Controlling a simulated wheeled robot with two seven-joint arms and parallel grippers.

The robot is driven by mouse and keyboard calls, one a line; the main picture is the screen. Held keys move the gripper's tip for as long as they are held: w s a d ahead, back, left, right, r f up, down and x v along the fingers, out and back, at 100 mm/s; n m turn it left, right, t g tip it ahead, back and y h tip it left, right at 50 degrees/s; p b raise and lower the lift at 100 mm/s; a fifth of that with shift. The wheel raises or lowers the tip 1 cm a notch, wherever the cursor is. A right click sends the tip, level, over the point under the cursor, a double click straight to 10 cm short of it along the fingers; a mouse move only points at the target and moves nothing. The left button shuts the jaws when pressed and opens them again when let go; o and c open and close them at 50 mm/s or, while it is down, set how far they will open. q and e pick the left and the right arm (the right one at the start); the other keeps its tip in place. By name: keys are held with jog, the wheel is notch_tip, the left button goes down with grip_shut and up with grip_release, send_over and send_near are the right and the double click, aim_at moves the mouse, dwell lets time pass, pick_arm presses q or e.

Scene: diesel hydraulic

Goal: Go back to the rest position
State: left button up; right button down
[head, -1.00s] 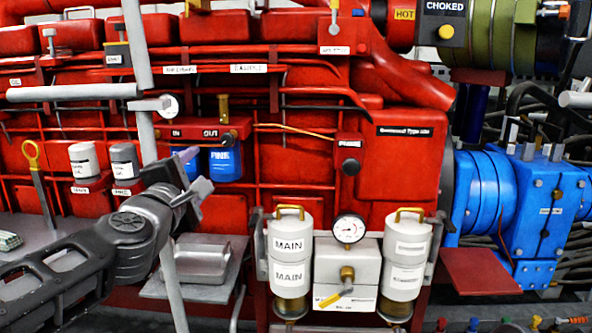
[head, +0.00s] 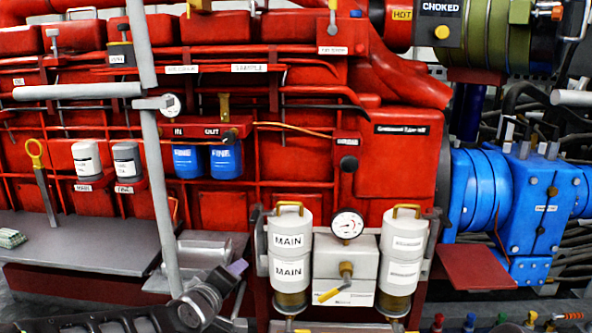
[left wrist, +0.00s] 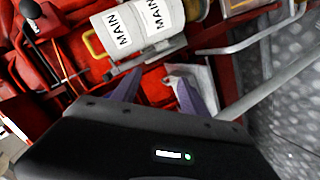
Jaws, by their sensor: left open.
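My left gripper (head: 236,270) is low at the bottom left of the head view, in front of the lower edge of the metal tray (head: 205,246). In the left wrist view its two purple-grey fingers (left wrist: 156,92) stand apart with nothing between them. The white MAIN filter canister (head: 290,245) stands to the right of the gripper in the head view, and it also shows in the left wrist view (left wrist: 140,30) beyond the fingers. My right gripper is in neither view.
A grey vertical post (head: 163,190) stands close to my left arm. A grey shelf (head: 85,243) is at the left, with a yellow-handled tool (head: 40,175) above it. Blue FINE filters (head: 225,162) hang on the red engine. A red plate (head: 475,266) juts out at the right.

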pick_arm(q)
jog(key=s+d+f+m+g, duration=0.1)
jog(key=s+f+m+g, duration=0.3)
jog(key=f, duration=1)
jog(key=s+d+f+m+g, duration=0.2)
jog(key=s+f, duration=0.5)
jog(key=f, duration=0.6)
jog(key=s+d+f+m+g+h, duration=0.15)
jog(key=s+f+g, duration=0.45)
jog(key=s+f, duration=1.35)
jog(key=s+d+r+p, duration=0.1)
jog(key=s+r+p, duration=0.1)
jog(key=r+p, duration=1.2)
jog(key=s+d+r+p, duration=0.1)
jog(key=s+r+p, duration=0.1)
jog(key=r+p, duration=1.3)
notch_tip(320, 180, up, 2)
jog(key=shift+r+g, duration=0.1)
jog(key=shift+g, duration=0.3)
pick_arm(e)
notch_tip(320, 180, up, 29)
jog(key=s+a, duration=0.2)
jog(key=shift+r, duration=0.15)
